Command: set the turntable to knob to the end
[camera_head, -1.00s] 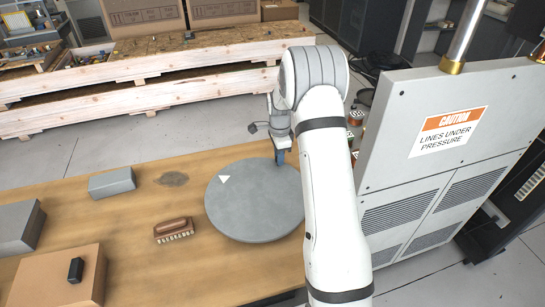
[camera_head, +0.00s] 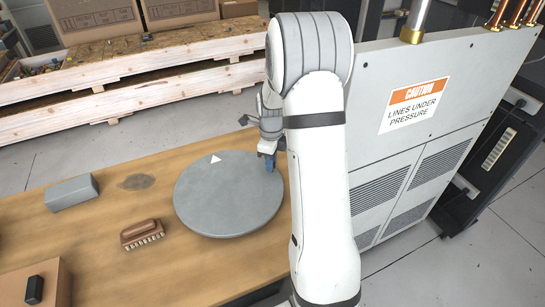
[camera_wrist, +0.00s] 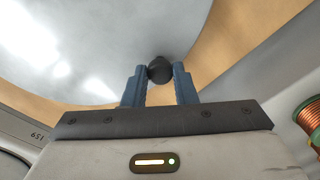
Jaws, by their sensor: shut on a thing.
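The grey round turntable (camera_head: 225,205) lies on the wooden table, with a white triangle mark (camera_head: 216,159) near its far edge. My gripper (camera_head: 268,161) is at the turntable's far right rim, partly hidden by my arm. In the wrist view, the blue fingers of my gripper (camera_wrist: 160,82) are closed around a dark round knob (camera_wrist: 160,69). The knob stands on the turntable's pale surface (camera_wrist: 75,50). In the head view the knob is hidden by the gripper.
A brown brush (camera_head: 141,234) lies left of the turntable, and a grey block (camera_head: 72,193) is farther left. A cardboard box (camera_head: 50,290) carries a small dark object (camera_head: 35,289). A grey caution-labelled cabinet (camera_head: 390,150) stands right of my arm.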

